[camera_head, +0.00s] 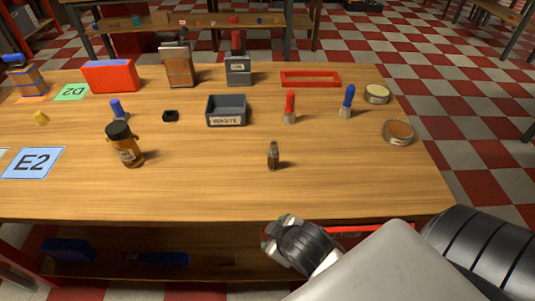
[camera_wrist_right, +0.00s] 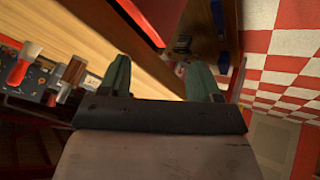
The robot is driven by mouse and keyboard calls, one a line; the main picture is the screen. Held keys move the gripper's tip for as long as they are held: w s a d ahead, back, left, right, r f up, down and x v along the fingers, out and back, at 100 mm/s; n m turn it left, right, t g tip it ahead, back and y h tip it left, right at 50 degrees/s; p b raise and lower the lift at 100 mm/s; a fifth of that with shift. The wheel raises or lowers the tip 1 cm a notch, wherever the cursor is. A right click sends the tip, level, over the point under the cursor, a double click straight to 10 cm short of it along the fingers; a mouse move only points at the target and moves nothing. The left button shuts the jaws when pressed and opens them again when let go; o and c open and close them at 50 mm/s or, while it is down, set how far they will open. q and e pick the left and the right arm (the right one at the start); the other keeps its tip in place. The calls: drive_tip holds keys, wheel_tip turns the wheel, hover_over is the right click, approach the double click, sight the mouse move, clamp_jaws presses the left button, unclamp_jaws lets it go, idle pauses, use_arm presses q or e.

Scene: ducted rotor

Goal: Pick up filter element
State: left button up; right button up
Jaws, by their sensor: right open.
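No object is clearly marked as the filter element, and I cannot tell for sure which one it is. A brown upright block in a pale frame (camera_head: 179,68) stands at the back of the table. Two round, shallow, tan-topped discs (camera_head: 376,94) (camera_head: 398,132) lie near the right edge. My right gripper (camera_head: 277,235) is in front of the table's near edge, apart from all of these. In the wrist view its two green fingers (camera_wrist_right: 160,82) are spread with nothing between them. My left gripper is out of view.
The wooden table (camera_head: 210,190) holds a grey waste bin (camera_head: 227,111), a small dark bottle (camera_head: 273,156), an amber jar (camera_head: 125,145), a red box (camera_head: 109,76), a red frame (camera_head: 310,79), and red- and blue-handled brushes. The front right of the tabletop is clear. A shelf lies below.

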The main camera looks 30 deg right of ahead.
drive_tip(key=w+a+r+n+t+y, duration=0.2)
drive_tip(key=w+a+r+n+t, duration=0.1)
drive_tip(key=w+r+n+t, duration=0.45)
drive_tip(key=w+a+r+n+t+y, duration=0.25)
drive_tip(key=w+r+n+t, duration=0.25)
drive_tip(key=w+r+n, duration=0.4)
drive_tip(key=a+r+n+g+y, duration=0.2)
drive_tip(key=a+r+n+y, duration=0.3)
drive_tip(key=n+y, duration=0.75)
drive_tip(key=n+g+h, duration=1.6)
drive_tip(key=n+g, duration=0.2)
drive_tip(key=n, duration=1.7)
approach(273, 152)
drive_tip(key=w, duration=0.2)
drive_tip(key=f, duration=0.5)
drive_tip(key=shift+s+d+f, duration=0.3)
drive_tip(key=shift+d, duration=0.1)
drive_tip(key=f+p, duration=0.1)
drive_tip(key=f, duration=0.1)
drive_tip(key=s+f, duration=0.1)
drive_tip(key=f, duration=0.1)
drive_tip(key=shift+a+f+p, duration=0.1)
drive_tip(key=shift+p, duration=0.25)
drive_tip(key=shift+w+f, duration=0.15)
drive_tip(key=shift+f, duration=0.35)
drive_tip(key=c, duration=1)
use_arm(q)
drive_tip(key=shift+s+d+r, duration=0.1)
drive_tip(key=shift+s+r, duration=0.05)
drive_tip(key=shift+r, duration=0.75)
